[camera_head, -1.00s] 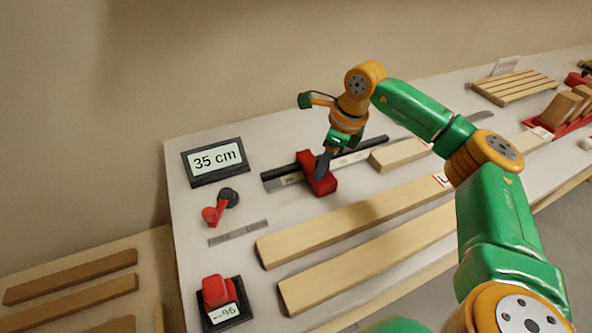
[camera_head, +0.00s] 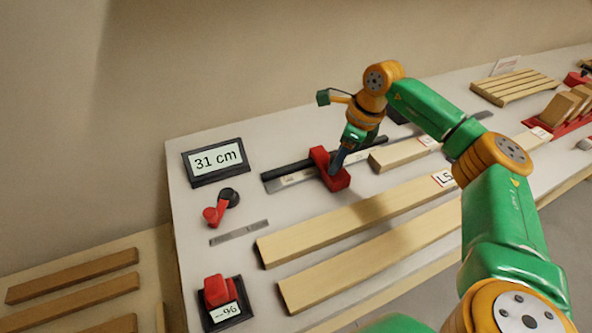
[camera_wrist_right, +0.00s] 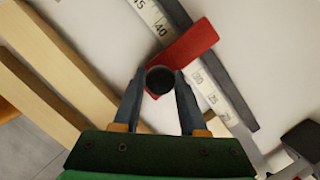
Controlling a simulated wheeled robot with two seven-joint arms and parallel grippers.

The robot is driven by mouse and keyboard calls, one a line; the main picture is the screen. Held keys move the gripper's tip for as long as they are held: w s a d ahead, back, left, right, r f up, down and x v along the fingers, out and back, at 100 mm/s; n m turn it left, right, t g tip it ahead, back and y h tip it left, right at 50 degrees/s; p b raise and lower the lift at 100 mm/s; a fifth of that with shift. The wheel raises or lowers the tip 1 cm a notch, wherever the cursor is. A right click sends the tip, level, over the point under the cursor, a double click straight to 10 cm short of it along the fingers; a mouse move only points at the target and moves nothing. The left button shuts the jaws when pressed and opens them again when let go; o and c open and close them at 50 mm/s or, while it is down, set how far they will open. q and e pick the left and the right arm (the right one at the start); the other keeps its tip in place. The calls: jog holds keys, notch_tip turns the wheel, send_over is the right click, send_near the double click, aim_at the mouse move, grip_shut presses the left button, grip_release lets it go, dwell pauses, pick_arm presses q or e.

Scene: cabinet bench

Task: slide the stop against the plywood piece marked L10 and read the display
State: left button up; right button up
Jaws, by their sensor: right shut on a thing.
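The red stop (camera_head: 329,168) straddles the ruler rail (camera_head: 290,182) on the bench. My right gripper (camera_head: 338,163) is shut on its dark knob (camera_wrist_right: 160,79), with a finger on either side in the right wrist view. The display (camera_head: 215,161) reads 31 cm. A short pale wood piece (camera_head: 392,157) lies by the rail, right of the stop, with a gap between them. Its label is too small to read. Two long planks lie nearer; the rear plank (camera_head: 350,219) has a label that looks like L5. No L10 mark is legible. My left gripper is not in view.
A red-and-black lever (camera_head: 217,212), a small steel rule (camera_head: 239,233) and a red block on a dark base (camera_head: 219,292) stand at the bench's left. A slatted wood rack (camera_head: 513,87) and a red holder with wood blocks (camera_head: 566,122) are at right.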

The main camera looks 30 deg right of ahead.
jog(key=shift+s+d+p, duration=0.15)
jog(key=shift+d+p, duration=0.6)
jog(key=shift+d, duration=1.9)
jog(key=shift+d+r+p, duration=0.1)
jog(key=shift+d+p, duration=0.55)
jog(key=shift+d, duration=1.1)
jog(key=o, duration=1)
notch_tip(320, 180, up, 9)
jog(key=p, duration=0.9)
jog(key=shift+p, duration=0.3)
